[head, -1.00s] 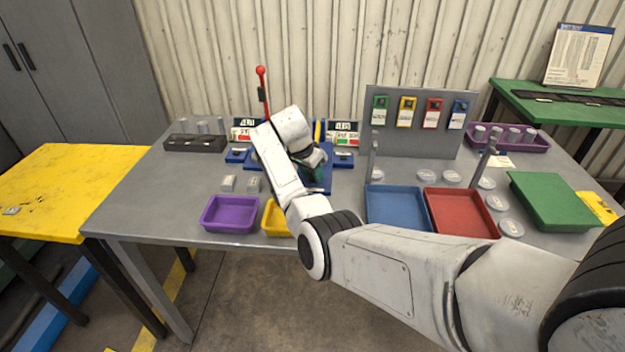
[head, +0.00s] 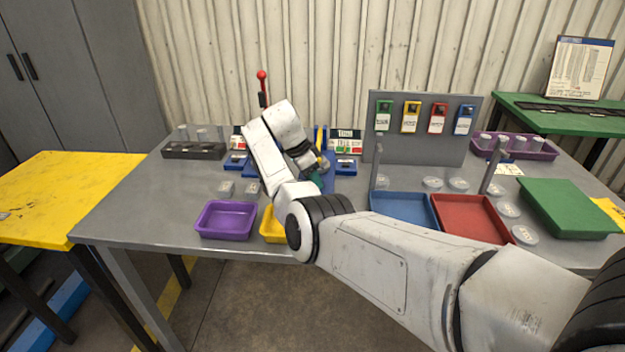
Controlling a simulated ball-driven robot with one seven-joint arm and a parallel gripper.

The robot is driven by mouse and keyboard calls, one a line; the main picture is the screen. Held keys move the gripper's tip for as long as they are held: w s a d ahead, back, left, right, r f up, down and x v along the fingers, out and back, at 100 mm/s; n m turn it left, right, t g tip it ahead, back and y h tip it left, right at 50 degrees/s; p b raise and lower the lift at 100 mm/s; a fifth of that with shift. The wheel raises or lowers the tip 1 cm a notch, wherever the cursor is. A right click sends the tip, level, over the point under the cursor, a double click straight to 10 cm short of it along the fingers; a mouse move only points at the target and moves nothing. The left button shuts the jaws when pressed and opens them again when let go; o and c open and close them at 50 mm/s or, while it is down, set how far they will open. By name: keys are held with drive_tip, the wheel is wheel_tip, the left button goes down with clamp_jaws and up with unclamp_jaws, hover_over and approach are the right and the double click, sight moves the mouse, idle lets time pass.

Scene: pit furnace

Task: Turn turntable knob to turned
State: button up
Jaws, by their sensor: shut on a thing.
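My gripper (head: 317,174) is at the blue fixture (head: 329,180) at the middle back of the grey table. It points down and is shut on the turntable knob. My wrist and forearm cover most of the fingers and the knob, so its exact angle cannot be read. A small dark green part shows at the fingertips. A labelled sign (head: 345,141) with green and red patches stands just behind, and a second one is partly hidden behind my arm.
A red-topped lever (head: 262,76) rises behind my arm. A purple tray (head: 225,220) and a yellow tray (head: 270,232) sit at the front. Blue (head: 403,211) and red (head: 470,218) trays lie right, below a grey panel (head: 424,150) with coloured tags. Table is clear at front left.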

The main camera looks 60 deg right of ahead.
drive_tip(key=o, duration=1.1)
drive_tip(key=shift+c, duration=0.2)
drive_tip(key=v, duration=1)
drive_tip(key=shift+r, duration=0.4)
drive_tip(key=shift+w+a, duration=0.1)
